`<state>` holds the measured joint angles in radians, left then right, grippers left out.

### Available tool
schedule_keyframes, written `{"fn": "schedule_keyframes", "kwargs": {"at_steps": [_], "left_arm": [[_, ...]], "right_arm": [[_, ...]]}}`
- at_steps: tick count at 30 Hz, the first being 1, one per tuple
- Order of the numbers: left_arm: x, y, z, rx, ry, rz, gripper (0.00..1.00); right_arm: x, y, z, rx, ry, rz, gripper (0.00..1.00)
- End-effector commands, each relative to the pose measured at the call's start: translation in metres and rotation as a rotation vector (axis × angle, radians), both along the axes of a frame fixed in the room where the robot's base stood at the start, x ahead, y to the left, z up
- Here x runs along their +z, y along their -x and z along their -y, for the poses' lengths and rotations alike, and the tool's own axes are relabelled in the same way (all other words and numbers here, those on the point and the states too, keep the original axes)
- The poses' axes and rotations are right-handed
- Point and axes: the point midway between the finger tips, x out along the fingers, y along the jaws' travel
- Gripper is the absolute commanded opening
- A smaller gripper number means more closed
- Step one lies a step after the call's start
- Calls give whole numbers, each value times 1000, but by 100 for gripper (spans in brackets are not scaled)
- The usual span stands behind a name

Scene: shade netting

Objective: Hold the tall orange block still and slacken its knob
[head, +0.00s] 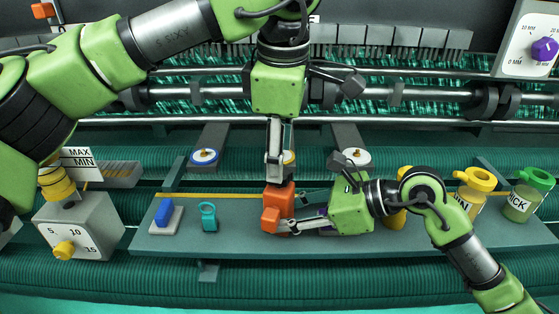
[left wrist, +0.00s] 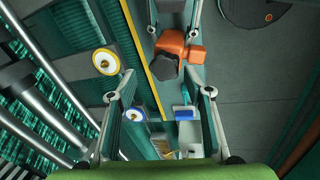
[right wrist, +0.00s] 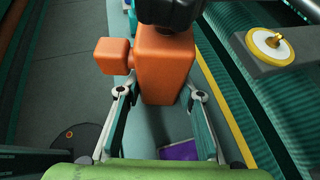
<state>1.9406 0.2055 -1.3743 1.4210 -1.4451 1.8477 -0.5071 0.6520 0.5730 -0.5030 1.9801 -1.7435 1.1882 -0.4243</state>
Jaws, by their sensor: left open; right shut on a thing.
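The tall orange block (head: 279,197) stands on the grey-green board, with a smaller orange piece (right wrist: 112,55) on its side. A dark knob (left wrist: 163,67) sits on its top; it also shows at the top edge of the right wrist view (right wrist: 168,12). My right gripper (head: 289,224) comes in from the right and is shut on the block, one finger on each side of its lower part. My left gripper (head: 274,178) points down over the block, open, its fingers spread around the line of the knob. I cannot tell whether they touch the knob.
A blue block on a pale base (head: 165,215) and a teal padlock-shaped piece (head: 208,217) stand left of the block. A grey dial box (head: 85,226) is farther left. Yellow (head: 474,185) and green (head: 525,195) lidded containers stand at the right. Round discs (head: 204,157) lie behind.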

Motion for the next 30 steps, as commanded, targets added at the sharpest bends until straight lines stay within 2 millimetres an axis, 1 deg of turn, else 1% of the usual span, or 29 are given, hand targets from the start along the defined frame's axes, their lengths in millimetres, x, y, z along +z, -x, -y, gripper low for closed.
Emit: {"fn": "schedule_keyframes", "kwargs": {"at_steps": [3,6,14,15,16,17,26,30], "left_arm": [[9,0,0,0,0,1,46],[13,0,0,1,0,0,46],[14,0,0,0,0,0,46],[14,0,0,0,0,0,57],[14,0,0,0,0,0,65],[14,0,0,0,0,0,66],[14,0,0,0,0,0,66],[23,2,1,-1,2,2,66]], "right_arm": [[-1,0,0,0,1,0,0],[-1,0,0,0,1,0,0],[0,0,0,0,1,0,0],[0,0,0,0,1,0,0],[0,0,0,0,1,0,0],[0,0,0,0,1,0,0],[0,0,0,-1,1,0,0],[0,0,0,-1,1,0,0]]}}
